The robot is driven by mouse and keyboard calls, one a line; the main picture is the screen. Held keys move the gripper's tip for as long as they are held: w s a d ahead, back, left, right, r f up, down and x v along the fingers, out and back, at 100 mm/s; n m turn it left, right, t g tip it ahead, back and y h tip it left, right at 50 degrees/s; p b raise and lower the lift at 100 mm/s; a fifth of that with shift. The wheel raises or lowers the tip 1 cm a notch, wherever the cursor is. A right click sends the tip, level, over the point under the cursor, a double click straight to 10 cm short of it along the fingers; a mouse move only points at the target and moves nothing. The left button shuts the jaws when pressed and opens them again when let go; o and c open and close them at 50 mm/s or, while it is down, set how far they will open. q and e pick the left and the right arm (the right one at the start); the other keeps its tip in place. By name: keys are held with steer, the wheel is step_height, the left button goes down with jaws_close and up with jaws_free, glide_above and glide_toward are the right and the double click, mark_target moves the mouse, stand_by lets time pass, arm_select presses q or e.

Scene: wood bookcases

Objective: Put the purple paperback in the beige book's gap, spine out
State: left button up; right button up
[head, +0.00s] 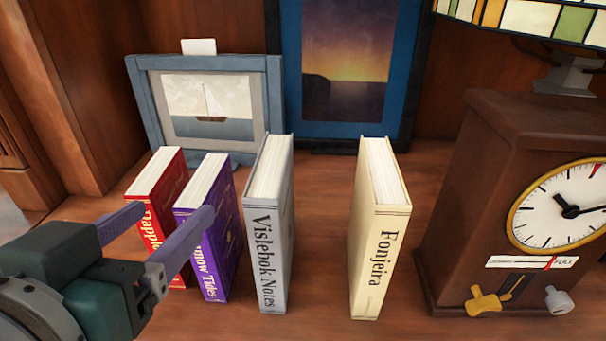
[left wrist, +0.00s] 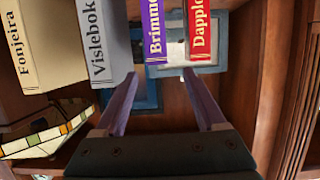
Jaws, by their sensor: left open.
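The purple paperback (head: 216,255) stands upright, spine toward me, between the red book (head: 156,215) and the grey book (head: 268,240). An empty gap lies between the grey and beige books. My left gripper (head: 177,210) is open and empty at the upper front of the purple book. In the left wrist view (left wrist: 161,73) the purple book lines up between its fingertips, apart from them. My right gripper is out of view.
A brown clock (head: 480,180) stands right of the beige book, with some space between. A blue-framed boat picture (head: 155,110) and a dark-framed sunset picture (head: 400,75) stand behind the books.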

mark_target(199, 185)
arm_select(q)
steer(key=x, duration=0.4)
steer(key=shift+w+d+r+b, duration=0.1)
steer(key=shift+w+r+b, duration=0.05)
steer(key=shift+w+b, duration=0.2)
steer(key=shift+b+x, duration=0.7)
steer(key=shift+x, duration=2)
steer(key=shift+c, duration=0.2)
steer(key=c, duration=1.1)
jaws_close()
